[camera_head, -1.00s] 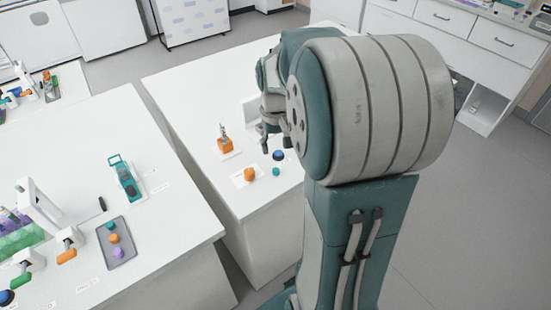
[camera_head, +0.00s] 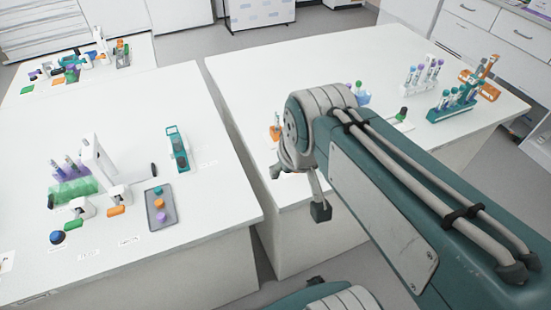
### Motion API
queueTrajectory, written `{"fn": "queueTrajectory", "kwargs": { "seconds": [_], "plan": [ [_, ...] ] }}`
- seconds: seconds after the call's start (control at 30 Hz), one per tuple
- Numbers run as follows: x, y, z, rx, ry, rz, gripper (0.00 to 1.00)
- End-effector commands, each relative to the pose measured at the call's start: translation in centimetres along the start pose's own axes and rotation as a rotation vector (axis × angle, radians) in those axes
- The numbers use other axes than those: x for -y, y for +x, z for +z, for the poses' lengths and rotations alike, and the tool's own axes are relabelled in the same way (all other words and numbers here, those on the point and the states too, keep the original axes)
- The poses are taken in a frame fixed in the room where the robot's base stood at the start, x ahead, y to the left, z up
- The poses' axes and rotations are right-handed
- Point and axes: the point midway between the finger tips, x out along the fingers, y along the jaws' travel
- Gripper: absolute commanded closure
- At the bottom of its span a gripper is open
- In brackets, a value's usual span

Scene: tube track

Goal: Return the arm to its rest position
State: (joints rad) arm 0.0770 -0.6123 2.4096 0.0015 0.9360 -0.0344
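My arm reaches in from the lower right and bends at a grey and teal joint over the near edge of the right table (camera_head: 262,95). My gripper (camera_head: 298,190) hangs below that joint, partly hidden by it. One dark-tipped finger shows in front of the table's near side. The other finger is not clear, so its opening cannot be read. I see nothing held in it.
The right table holds a teal tube rack (camera_head: 450,108), a white tube rack (camera_head: 420,85) and an orange holder (camera_head: 480,85). The left table (camera_head: 110,125) holds a grey tray (camera_head: 161,207) and a teal stand (camera_head: 178,148). A floor gap separates the tables.

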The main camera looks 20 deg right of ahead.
Motion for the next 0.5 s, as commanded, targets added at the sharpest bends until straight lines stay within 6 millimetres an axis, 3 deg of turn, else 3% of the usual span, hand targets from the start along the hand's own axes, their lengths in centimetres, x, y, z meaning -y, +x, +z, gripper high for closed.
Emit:
{"fn": "queueTrajectory", "kwargs": {
  "seconds": [0.2,0.5],
  "plan": [
    [1.8,-0.8,2.4,-0.081,-0.036,-0.03,0.39],
    [1.9,-0.7,2.6,-0.084,-0.036,-0.031,0.39]
  ]
}}
